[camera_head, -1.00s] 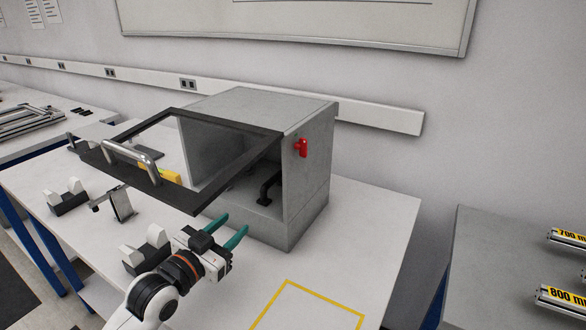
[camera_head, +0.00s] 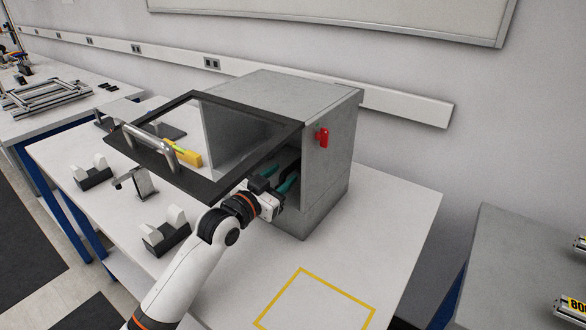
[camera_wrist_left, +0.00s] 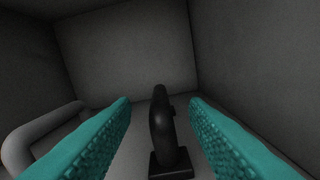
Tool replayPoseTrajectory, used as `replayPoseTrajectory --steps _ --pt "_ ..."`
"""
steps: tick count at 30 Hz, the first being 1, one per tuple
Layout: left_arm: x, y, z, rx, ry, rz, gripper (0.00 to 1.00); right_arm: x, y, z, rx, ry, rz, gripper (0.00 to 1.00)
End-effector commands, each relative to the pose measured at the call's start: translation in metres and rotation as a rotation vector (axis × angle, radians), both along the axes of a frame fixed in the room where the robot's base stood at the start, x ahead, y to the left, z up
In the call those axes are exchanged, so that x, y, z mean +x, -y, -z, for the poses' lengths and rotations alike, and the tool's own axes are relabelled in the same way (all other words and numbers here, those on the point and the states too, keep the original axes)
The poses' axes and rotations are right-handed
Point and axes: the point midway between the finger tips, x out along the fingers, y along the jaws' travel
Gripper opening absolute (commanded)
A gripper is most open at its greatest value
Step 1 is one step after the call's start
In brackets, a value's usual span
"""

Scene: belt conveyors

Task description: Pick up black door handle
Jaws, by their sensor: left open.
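The black door handle (camera_wrist_left: 162,130) stands upright inside the grey box in the left wrist view, on its floor. It lies between the two teal fingers of my left gripper (camera_wrist_left: 160,115), with a gap on each side. In the head view my left gripper (camera_head: 280,182) reaches into the open front of the grey box (camera_head: 325,190), under the raised door. The handle is hidden there. My left gripper is open and empty. My right gripper is not in view.
The dark-framed door (camera_head: 225,185) with a metal bar handle hangs open above my left wrist. A light curved bar (camera_wrist_left: 35,135) lies left of the fingers inside the box. A red knob (camera_head: 322,137) is on the box's side. The table's yellow square (camera_head: 318,300) is empty.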

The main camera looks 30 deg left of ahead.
Motion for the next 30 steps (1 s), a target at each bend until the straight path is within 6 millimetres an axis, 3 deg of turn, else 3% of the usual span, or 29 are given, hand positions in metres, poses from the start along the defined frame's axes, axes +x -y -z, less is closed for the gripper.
replayPoseTrajectory --steps 4,12,14,20,30 --pt "0.018 0.002 -0.001 -0.002 0.000 0.000 0.41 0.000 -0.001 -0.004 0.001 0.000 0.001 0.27" --pt "0.022 0.003 0.000 0.000 -0.001 0.001 0.41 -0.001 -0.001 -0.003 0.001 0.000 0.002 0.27" --pt "0.022 0.003 0.000 0.000 -0.001 0.001 0.34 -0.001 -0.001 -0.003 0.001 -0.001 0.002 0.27" --pt "0.022 0.003 0.000 0.000 -0.001 0.001 0.02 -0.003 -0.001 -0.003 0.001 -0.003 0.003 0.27" --pt "0.022 0.003 0.001 0.000 -0.002 0.001 0.00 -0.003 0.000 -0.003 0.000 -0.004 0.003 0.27"
